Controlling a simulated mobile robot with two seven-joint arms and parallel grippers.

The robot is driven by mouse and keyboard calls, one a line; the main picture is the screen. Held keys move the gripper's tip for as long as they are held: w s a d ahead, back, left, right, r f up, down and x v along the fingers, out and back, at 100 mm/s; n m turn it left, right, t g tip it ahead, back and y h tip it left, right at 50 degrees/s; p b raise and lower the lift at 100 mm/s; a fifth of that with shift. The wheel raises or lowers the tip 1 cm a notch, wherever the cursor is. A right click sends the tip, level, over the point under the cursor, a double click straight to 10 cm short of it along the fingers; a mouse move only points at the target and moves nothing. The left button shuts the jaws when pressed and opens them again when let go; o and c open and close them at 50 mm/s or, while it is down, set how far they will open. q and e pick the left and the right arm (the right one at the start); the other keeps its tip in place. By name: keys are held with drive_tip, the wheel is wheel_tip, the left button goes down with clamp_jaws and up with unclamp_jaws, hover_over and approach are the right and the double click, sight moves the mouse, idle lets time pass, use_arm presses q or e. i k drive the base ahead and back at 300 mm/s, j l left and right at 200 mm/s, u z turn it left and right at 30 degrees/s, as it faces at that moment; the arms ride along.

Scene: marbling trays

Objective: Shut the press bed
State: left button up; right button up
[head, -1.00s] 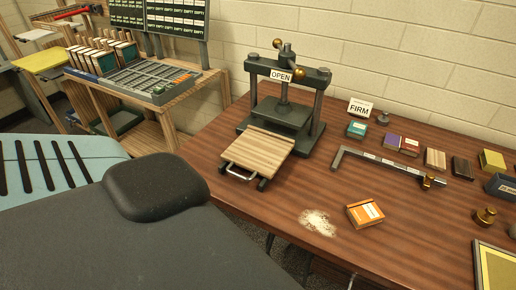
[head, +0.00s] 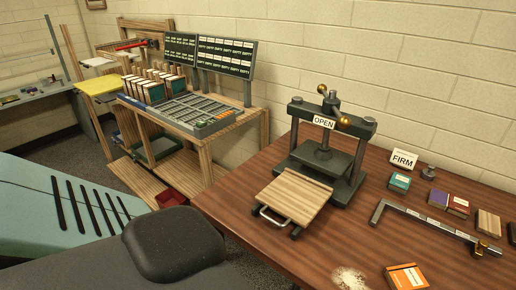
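The press (head: 364,148) stands on the brown table, a dark frame with brass knobs on top and a sign (head: 324,122) reading "OPEN". Its wooden press bed (head: 293,197) is slid out toward the front, with a metal pull handle (head: 271,217) at its front edge. No block or paper shows on the bed. Neither of my grippers is in view, so I cannot see whether they hold anything.
On the table (head: 330,245) are a "FIRM" card (head: 403,160), small coloured boxes, a metal square (head: 437,228), an orange box (head: 406,277) and white powder (head: 349,279). A wooden rack (head: 206,150) with a type tray stands left. Table space in front of the bed is narrow.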

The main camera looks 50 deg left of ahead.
sight(293, 196)
drive_tip(key=i+j+u, duration=0.1)
drive_tip(key=u, duration=0.35)
drive_tip(key=i+j+u, duration=0.1)
drive_tip(key=u, duration=0.35)
drive_tip(key=i+u, duration=0.1)
drive_tip(key=u, duration=0.3)
